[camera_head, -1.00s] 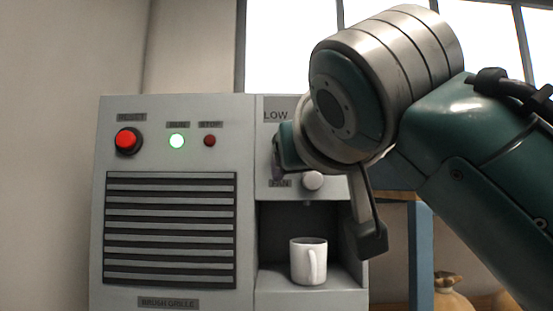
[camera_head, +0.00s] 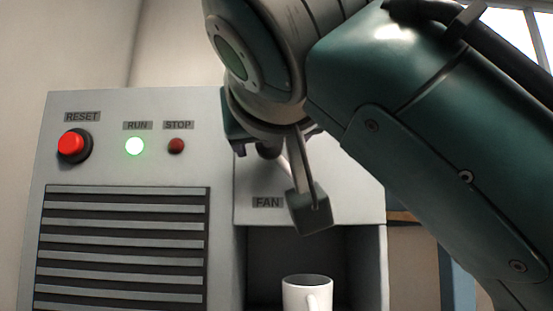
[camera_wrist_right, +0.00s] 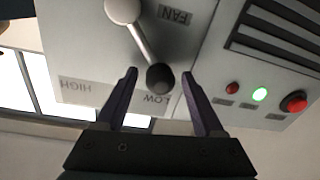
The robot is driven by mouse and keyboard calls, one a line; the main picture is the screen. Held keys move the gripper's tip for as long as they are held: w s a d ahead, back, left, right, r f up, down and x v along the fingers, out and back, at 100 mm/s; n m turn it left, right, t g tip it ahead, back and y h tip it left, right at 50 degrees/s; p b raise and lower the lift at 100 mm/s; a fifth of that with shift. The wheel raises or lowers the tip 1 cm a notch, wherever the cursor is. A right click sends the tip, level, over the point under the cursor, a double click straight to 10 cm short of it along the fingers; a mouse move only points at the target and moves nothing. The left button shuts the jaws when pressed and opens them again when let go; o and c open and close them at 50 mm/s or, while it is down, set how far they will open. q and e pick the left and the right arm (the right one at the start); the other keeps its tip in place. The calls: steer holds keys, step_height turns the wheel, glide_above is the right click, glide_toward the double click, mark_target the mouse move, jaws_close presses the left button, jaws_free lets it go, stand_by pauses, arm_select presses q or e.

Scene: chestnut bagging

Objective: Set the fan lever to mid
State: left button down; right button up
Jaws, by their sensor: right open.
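The fan lever (camera_wrist_right: 143,42) shows in the right wrist view, where the picture is upside down. It is a pale bar with a dark round knob (camera_wrist_right: 160,77), and the knob lies beside the LOW label (camera_wrist_right: 155,98). The HIGH label (camera_wrist_right: 76,87) is farther left. My right gripper (camera_wrist_right: 160,73) is open, with its two dark fingers on either side of the knob and gaps visible. In the head view my right gripper (camera_head: 275,178) is in front of the panel above the FAN label (camera_head: 267,202) and hides most of the lever. My left gripper is not in view.
On the grey machine are a red RESET button (camera_head: 72,144), a lit green RUN lamp (camera_head: 134,146), a dark red STOP button (camera_head: 177,146) and a slatted grille (camera_head: 125,250). A white mug (camera_head: 307,293) stands in the recess below the lever.

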steer(key=shift+w, duration=0.15)
steer(key=shift+a, duration=0.1)
jaws_close()
stand_by(0.5)
stand_by(0.9)
